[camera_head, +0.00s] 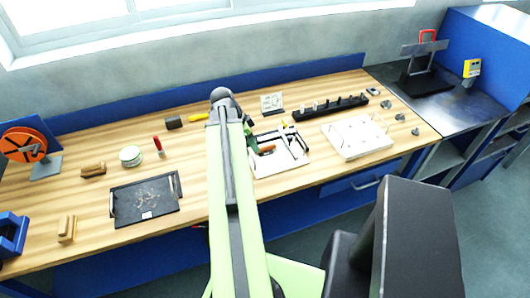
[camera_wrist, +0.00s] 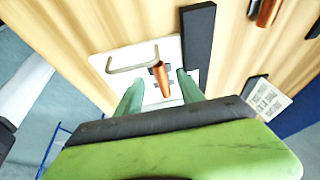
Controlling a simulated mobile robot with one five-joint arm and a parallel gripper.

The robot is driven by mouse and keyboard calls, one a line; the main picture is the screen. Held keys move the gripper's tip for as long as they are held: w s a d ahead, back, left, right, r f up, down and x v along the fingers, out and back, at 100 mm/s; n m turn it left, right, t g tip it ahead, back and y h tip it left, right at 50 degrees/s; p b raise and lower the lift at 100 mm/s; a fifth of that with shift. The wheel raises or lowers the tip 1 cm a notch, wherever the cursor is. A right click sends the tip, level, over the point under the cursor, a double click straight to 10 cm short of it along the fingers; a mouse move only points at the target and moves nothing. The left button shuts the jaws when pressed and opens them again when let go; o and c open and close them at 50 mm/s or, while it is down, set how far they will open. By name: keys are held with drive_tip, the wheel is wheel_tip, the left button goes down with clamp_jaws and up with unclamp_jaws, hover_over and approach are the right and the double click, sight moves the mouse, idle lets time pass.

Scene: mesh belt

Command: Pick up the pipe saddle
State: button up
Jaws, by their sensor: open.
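My gripper (camera_wrist: 160,76) is open in the wrist view, its two green fingers pointing at a white board (camera_wrist: 105,62). A short copper-brown piece (camera_wrist: 161,78) lies over the board, between the fingertips in the picture; no contact shows. I cannot tell for certain which of these is the pipe saddle. In the head view the white board (camera_head: 291,161) lies mid-bench with a brown piece (camera_head: 266,149) on it; my arm partly hides that area.
A dark bar (camera_wrist: 198,45) is close to the right finger. A black tray (camera_head: 147,201) is left of my arm. A white board with pegs (camera_head: 357,137) and a dark rack (camera_head: 330,107) are to the right, with several small grey parts (camera_head: 400,117) beyond. Bare wood shows between them.

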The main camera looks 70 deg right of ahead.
sight(265, 149)
drive_tip(key=b+x, duration=0.3)
drive_tip(key=x, duration=0.1)
drive_tip(key=shift+w+f, duration=0.1)
drive_tip(key=shift+f, duration=0.1)
drive_tip(key=shift+a+r, duration=0.1)
drive_tip(key=shift+r, duration=0.1)
clamp_jaws()
